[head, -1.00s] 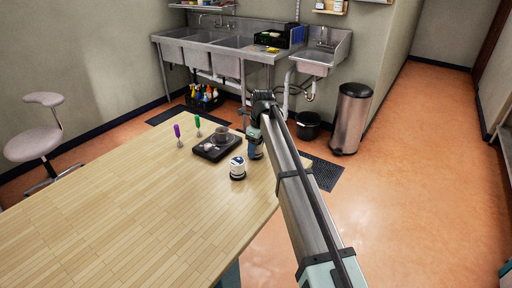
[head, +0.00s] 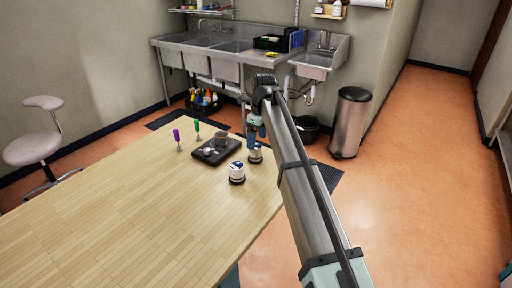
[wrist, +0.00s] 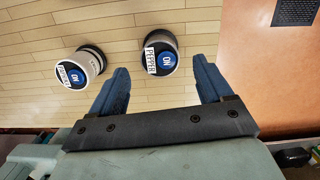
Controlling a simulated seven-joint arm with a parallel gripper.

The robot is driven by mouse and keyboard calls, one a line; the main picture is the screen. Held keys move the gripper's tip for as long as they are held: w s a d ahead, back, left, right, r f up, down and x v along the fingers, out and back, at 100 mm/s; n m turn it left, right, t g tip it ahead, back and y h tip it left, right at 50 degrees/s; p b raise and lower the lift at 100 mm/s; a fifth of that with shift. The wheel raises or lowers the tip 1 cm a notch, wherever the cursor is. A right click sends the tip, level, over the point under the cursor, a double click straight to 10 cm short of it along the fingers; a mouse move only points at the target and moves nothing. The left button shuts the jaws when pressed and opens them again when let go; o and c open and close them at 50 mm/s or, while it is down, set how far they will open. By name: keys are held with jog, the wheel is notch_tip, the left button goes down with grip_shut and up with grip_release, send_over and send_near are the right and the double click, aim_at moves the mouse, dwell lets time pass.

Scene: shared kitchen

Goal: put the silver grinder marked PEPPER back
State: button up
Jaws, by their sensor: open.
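The grinder marked PEPPER (wrist: 161,52) stands upright on the wooden table in the wrist view, pale-bodied with a dark base and a round blue "ON" top. It lies ahead of and between my fingertips, apart from both. In the head view the PEPPER grinder (head: 255,154) stands near the table's right edge, just below my gripper (head: 255,122). My gripper (wrist: 160,78) is open and empty. In the head view this second grinder (head: 237,173) is nearer the camera.
A dark tray (head: 205,158) holding a grey cup (head: 221,139) and small items is left of the PEPPER grinder. A purple-handled tool (head: 177,137) and a green-handled tool (head: 197,127) stand behind it. The table's near left (head: 120,220) is clear. Sinks are beyond.

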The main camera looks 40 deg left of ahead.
aim_at(259, 147)
jog(key=shift+d+r, duration=0.2)
jog(key=shift+r, duration=1.15)
jog(key=shift+d+r, duration=0.15)
jog(key=shift+r, duration=1.2)
